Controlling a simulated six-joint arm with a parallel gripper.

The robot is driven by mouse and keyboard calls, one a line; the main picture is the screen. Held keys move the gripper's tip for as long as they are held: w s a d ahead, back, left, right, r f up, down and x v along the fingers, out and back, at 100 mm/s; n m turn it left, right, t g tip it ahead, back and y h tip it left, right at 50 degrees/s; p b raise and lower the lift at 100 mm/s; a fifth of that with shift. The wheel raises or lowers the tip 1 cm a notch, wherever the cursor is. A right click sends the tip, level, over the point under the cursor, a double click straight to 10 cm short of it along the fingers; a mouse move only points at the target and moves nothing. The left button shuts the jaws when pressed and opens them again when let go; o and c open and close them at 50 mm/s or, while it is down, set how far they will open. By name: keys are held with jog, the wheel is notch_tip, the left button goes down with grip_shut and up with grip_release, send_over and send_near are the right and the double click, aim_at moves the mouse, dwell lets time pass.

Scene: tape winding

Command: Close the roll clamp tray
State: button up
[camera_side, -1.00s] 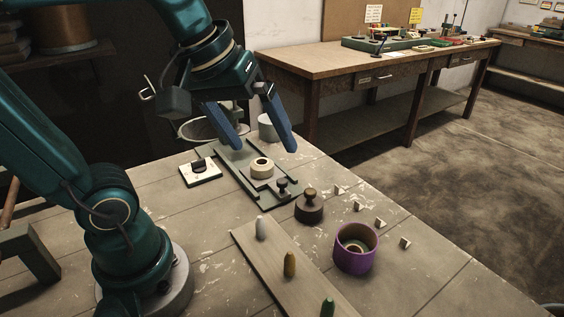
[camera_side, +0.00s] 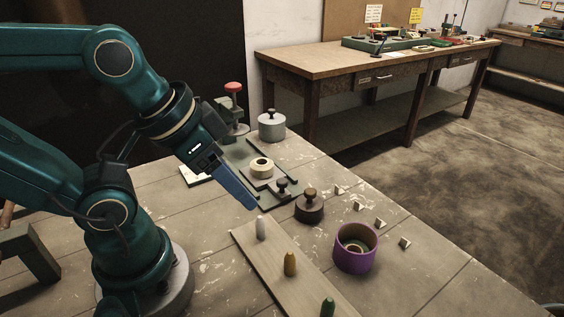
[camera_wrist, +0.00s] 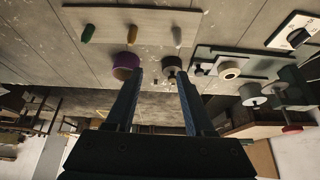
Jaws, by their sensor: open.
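The roll clamp tray (camera_side: 282,195) is a dark green sliding piece with a small dark knob (camera_side: 282,184), at the front end of a long green rail base (camera_side: 238,150). A cream tape roll (camera_side: 262,166) sits on it. The tray, knob and roll also show in the wrist view, where the roll (camera_wrist: 229,70) is upper right. My gripper (camera_side: 252,207) is open and empty above the table, left of the tray in the side view. In the wrist view its two blue fingers (camera_wrist: 160,72) are apart with nothing between them. My arm hides part of the rail.
A dark knobbed weight (camera_side: 309,207) and a purple ring (camera_side: 355,248) stand right of the tray. A board (camera_side: 275,262) with several coloured pegs lies in front. A grey knobbed pot (camera_side: 271,126) and red-topped post (camera_side: 235,108) stand behind. A white switch plate (camera_wrist: 293,33) shows beyond the rail.

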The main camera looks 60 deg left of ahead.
jog(key=shift+s+m, duration=0.1)
jog(key=shift+m, duration=0.4)
jog(key=c, duration=0.5)
jog(key=r+m, duration=0.1)
jog(key=m, duration=0.1)
jog(key=w+a+r+m, duration=0.1)
jog(key=m, duration=0.1)
jog(key=w+r+m, duration=0.1)
jog(key=shift+a+m+g+y, duration=0.15)
jog(key=shift+m+g+y, duration=0.15)
jog(key=shift+m+y, duration=0.1)
grip_shut()
jog(key=w+a+r+m+g+y, duration=0.1)
jog(key=w+r+m+g, duration=0.1)
jog(key=w+m, duration=0.3)
jog(key=m+g+y, duration=0.2)
jog(key=m, duration=0.6)
send_over(285, 196)
jog(key=s+d, duration=0.1)
jog(key=d, duration=0.5)
jog(key=f, duration=1.6)
jog(key=shift+s+a, duration=0.1)
jog(key=shift+a, duration=0.15)
jog(key=shift+w+a, duration=0.15)
jog(key=shift+a, duration=0.5)
jog(key=shift+w+a, duration=0.15)
jog(key=shift+a, duration=0.45)
jog(key=shift+w+a, duration=0.1)
jog(key=shift+a, duration=0.55)
